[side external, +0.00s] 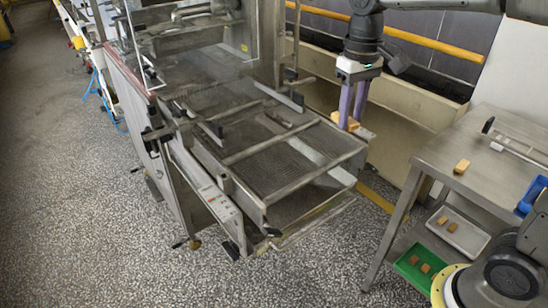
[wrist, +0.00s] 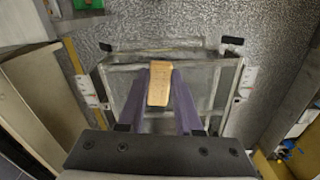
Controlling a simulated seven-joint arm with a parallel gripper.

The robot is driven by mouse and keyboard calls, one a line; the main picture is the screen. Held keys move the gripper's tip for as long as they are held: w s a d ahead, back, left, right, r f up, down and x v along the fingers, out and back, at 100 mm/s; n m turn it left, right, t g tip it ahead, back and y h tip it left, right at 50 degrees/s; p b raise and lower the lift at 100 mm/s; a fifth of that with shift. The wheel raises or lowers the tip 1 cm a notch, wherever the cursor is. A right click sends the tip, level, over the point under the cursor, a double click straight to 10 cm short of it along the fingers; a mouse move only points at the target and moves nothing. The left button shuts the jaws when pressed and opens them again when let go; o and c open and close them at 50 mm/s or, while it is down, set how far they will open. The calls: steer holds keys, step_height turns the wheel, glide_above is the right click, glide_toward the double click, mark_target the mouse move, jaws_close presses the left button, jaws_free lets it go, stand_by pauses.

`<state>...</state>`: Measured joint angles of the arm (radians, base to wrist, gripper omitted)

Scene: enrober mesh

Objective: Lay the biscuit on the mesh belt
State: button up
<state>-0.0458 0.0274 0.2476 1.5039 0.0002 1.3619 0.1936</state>
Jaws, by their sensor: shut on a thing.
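My gripper (side external: 352,112) has purple fingers pointing down and is shut on a tan rectangular biscuit (side external: 351,124). In the wrist view the biscuit (wrist: 159,86) sits between the two fingertips (wrist: 160,100), its long side running away from the camera. The mesh belt (side external: 268,137) is a grey wire surface in a metal frame with crossbars, left of my gripper in the side view. The gripper and biscuit appear raised near the belt frame's far right edge. The wrist view shows the frame (wrist: 178,57) below; the exact height gap cannot be told.
A steel table (side external: 430,160) at right carries another biscuit (side external: 461,166) and a rail. Below it are a white tray (side external: 462,235) and a green tray (side external: 411,266), each with small brown pieces. Metal bars cross above the belt; a clear guard (side external: 238,35) stands at its far end.

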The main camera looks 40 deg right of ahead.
steer(key=a+n, duration=0.2)
steer(key=a, duration=0.3)
glide_above(277, 160)
steer(key=s, duration=0.1)
step_height(277, 160, down, 9)
steer(key=shift+s+r, duration=0.1)
steer(key=shift+w+f, duration=0.5)
steer(key=shift+f, duration=1.7)
steer(key=shift+f, duration=0.1)
steer(key=o, duration=1)
